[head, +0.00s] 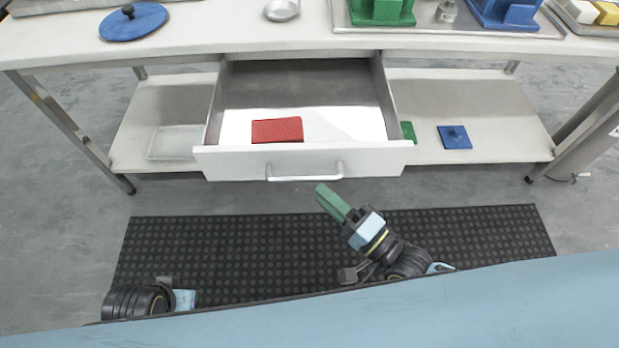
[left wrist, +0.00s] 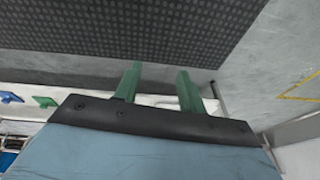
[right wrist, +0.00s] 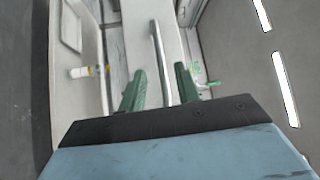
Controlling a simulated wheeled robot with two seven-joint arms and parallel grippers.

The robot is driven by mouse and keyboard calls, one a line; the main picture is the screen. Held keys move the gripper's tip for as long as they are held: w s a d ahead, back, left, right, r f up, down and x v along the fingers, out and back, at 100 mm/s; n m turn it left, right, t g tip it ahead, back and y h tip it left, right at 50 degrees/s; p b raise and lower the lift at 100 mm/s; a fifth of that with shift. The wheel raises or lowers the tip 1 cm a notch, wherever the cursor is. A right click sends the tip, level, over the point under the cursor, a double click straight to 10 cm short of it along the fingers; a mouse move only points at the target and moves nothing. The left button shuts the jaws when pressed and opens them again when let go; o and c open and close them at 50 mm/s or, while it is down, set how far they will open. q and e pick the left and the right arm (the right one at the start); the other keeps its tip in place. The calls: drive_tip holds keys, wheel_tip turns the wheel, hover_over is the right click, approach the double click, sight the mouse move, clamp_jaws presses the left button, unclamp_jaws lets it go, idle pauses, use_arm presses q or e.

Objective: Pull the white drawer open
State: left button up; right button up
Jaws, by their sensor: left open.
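The white drawer (head: 230,163) under the table is pulled out, with its inside showing. Its bar handle (head: 305,177) is on the front face. My right gripper (head: 325,196) is in front of and below the right part of the handle. In the right wrist view my right gripper (right wrist: 160,72) has its green fingers apart, and the handle (right wrist: 158,50) appears in line with the gap between them. Contact is not clear. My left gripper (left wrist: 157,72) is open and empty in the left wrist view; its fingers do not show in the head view.
A red block (head: 277,130) lies in the drawer. The lower shelf (head: 470,105) holds a blue lid (head: 454,137) and a clear tray (head: 176,142). The tabletop (head: 220,35) carries a blue disc (head: 133,22) and containers. A black mat (head: 220,245) lies on the floor.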

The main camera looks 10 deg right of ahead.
use_arm(q)
drive_tip(key=shift+s+a+f+p, duration=0.1)
drive_tip(key=shift+a+f+p, duration=0.15)
drive_tip(key=shift+f, duration=0.35)
drive_tip(key=shift+s+a+f+p, duration=0.15)
drive_tip(key=shift+a+f, duration=0.1)
drive_tip(key=shift+f, duration=0.35)
use_arm(e)
drive_tip(key=r+v, duration=0.1)
drive_tip(key=v, duration=0.6)
drive_tip(key=shift+f, duration=0.45)
use_arm(q)
drive_tip(key=shift+w, duration=0.1)
